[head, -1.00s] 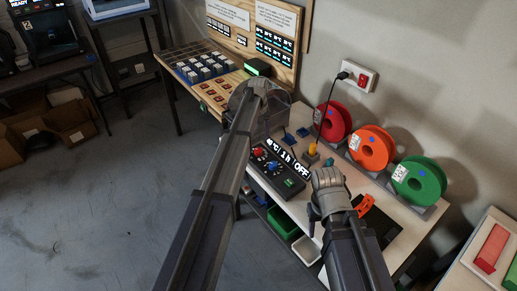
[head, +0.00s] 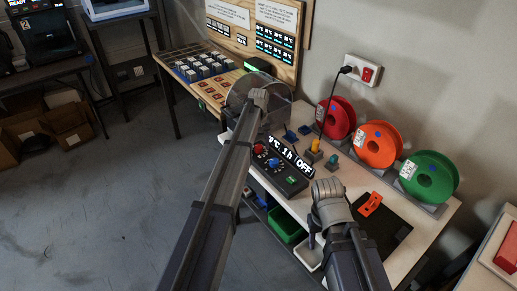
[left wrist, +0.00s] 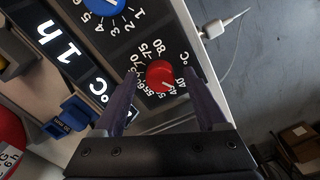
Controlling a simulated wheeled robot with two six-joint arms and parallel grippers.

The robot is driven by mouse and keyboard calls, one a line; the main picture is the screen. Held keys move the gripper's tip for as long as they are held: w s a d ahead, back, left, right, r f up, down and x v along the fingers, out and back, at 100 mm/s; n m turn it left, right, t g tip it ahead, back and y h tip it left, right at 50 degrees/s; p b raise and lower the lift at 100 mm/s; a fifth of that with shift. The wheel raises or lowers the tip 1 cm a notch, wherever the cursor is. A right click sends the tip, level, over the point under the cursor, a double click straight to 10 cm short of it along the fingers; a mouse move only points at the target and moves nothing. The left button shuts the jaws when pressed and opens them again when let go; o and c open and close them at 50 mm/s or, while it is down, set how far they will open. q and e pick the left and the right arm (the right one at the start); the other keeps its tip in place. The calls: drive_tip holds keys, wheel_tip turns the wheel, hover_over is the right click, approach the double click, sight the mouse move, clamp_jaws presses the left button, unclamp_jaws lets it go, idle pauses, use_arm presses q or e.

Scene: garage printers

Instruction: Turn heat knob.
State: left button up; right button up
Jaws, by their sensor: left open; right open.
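The red heat knob (head: 259,149) sits on the black control panel (head: 291,184) of the dryer. In the left wrist view the red knob (left wrist: 160,74) has a ring of temperature numbers up to 80 marked °C, and its white mark points near the low 40s end. My left gripper (left wrist: 166,98) is open, with its two fingers either side of the knob in that view; contact is not visible. In the head view my left arm hides its fingertips. The blue knob (head: 274,163) is beside the red one. My right gripper (head: 318,222) is open and empty near the bench's front edge, fingers partly hidden.
The display (head: 292,157) reads 1 h and OFF, its left part covered by my arm. Red (head: 337,117), orange (head: 376,145) and green (head: 430,178) spools stand behind. An orange tool (head: 371,204) lies on a dark mat. A green bin (head: 287,225) is below.

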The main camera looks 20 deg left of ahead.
use_arm(q)
clamp_jaws()
idle(0.6)
